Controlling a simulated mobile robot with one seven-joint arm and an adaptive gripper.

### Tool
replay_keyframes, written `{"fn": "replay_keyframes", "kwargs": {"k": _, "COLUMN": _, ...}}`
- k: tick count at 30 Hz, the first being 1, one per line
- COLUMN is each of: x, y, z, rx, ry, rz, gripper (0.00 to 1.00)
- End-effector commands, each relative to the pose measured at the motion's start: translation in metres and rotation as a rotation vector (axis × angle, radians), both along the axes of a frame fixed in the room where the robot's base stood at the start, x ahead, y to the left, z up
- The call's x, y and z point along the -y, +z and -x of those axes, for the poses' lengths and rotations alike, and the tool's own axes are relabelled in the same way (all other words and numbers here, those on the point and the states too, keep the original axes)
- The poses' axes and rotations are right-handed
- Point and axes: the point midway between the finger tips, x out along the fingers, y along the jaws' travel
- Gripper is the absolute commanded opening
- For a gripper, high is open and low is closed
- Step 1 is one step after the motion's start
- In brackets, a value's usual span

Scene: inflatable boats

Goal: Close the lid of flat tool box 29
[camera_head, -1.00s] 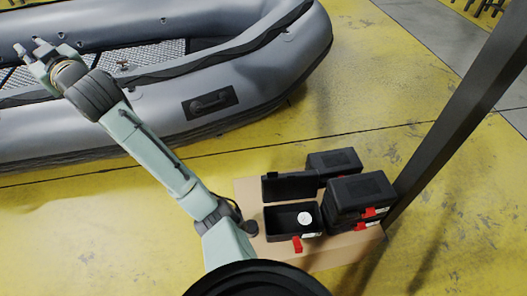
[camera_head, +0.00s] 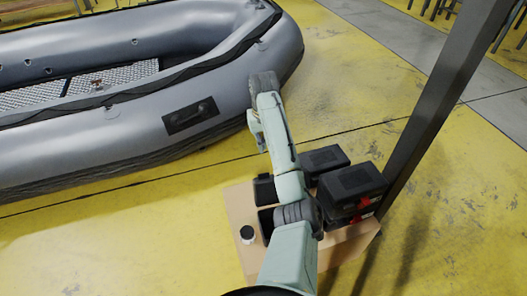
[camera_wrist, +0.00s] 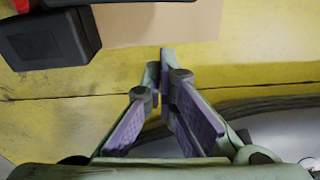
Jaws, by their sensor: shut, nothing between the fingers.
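The open black tool box (camera_head: 265,218) stands on a cardboard-coloured surface in the head view. Its raised lid (camera_head: 264,188) shows at the back left, and my arm hides most of the box. I cannot read a number on it. My gripper is small and partly hidden in the head view, beyond the boxes on the boat side. In the wrist view my gripper (camera_wrist: 164,60) is shut and empty, its fingertips together above the yellow floor. A black case (camera_wrist: 45,40) with red at its edge is at the upper left there, apart from the fingers; which box it is, I cannot tell.
Closed black boxes (camera_head: 353,183) with red latches are stacked at the right, with another closed one (camera_head: 324,160) behind. A small white-topped dark round object (camera_head: 247,235) sits left of the open box. A dark post (camera_head: 440,95) rises at the right; a grey inflatable boat (camera_head: 130,140) lies behind.

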Motion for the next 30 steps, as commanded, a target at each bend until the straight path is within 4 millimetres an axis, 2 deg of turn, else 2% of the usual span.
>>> {"fn": "replay_keyframes", "kwargs": {"k": 1, "x": -0.001, "y": -0.016, "z": 0.0, "rx": -0.003, "ry": 0.0, "rz": -0.001, "gripper": 0.0}}
{"fn": "replay_keyframes", "kwargs": {"k": 2, "x": 0.0, "y": -0.016, "z": 0.0, "rx": -0.005, "ry": -0.001, "rz": -0.001, "gripper": 0.0}}
{"fn": "replay_keyframes", "kwargs": {"k": 12, "x": -0.002, "y": -0.083, "z": -0.005, "rx": -0.002, "ry": 0.001, "rz": 0.0, "gripper": 0.0}}
{"fn": "replay_keyframes", "kwargs": {"k": 21, "x": 0.006, "y": -0.072, "z": 0.026, "rx": 0.002, "ry": 0.001, "rz": -0.001, "gripper": 0.0}}
{"fn": "replay_keyframes", "kwargs": {"k": 30, "x": 0.007, "y": -0.071, "z": 0.032, "rx": 0.003, "ry": 0.001, "rz": -0.001, "gripper": 0.0}}
